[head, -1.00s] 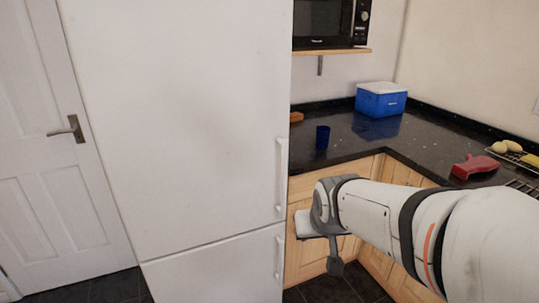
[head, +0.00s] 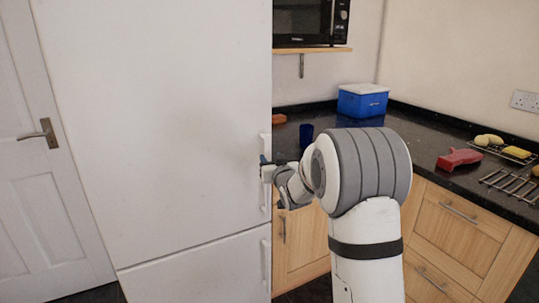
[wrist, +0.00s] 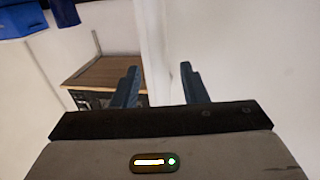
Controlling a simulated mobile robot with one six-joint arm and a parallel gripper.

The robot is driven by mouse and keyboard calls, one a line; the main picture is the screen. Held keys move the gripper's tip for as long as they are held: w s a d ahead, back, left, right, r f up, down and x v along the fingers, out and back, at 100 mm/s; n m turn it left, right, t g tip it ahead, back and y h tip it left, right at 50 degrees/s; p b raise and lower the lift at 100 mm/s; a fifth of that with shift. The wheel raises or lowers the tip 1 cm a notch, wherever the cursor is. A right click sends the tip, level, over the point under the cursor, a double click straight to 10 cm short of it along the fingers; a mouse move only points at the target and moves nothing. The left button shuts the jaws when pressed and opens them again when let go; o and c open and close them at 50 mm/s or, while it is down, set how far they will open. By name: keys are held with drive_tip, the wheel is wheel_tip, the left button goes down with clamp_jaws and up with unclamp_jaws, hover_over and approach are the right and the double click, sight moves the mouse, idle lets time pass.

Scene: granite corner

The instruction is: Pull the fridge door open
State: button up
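The tall white fridge has a large upper door (head: 160,120) that looks closed. Its pale vertical handle (head: 265,203) runs along the door's right edge. My gripper (head: 266,171) is at the middle of this handle, reaching in from the right, and covers part of it. In the wrist view my gripper's two dark fingers (wrist: 160,84) stand apart. A white upright strip, apparently the handle or door edge (wrist: 153,50), shows between them. I cannot tell whether either finger touches it.
A lower fridge door (head: 200,272) has its own handle. A black counter (head: 425,145) at right holds a blue box (head: 362,101), a dark blue cup (head: 306,136), a red object (head: 459,159) and a rack (head: 512,183). A microwave (head: 305,22) sits above. A white room door (head: 45,200) is at left.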

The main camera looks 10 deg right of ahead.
sight(269, 155)
drive_tip(key=shift+w+a, duration=0.15)
drive_tip(key=shift+w, duration=1.05)
drive_tip(key=shift+w+a, duration=0.1)
drive_tip(key=shift+w, duration=1.05)
clamp_jaws()
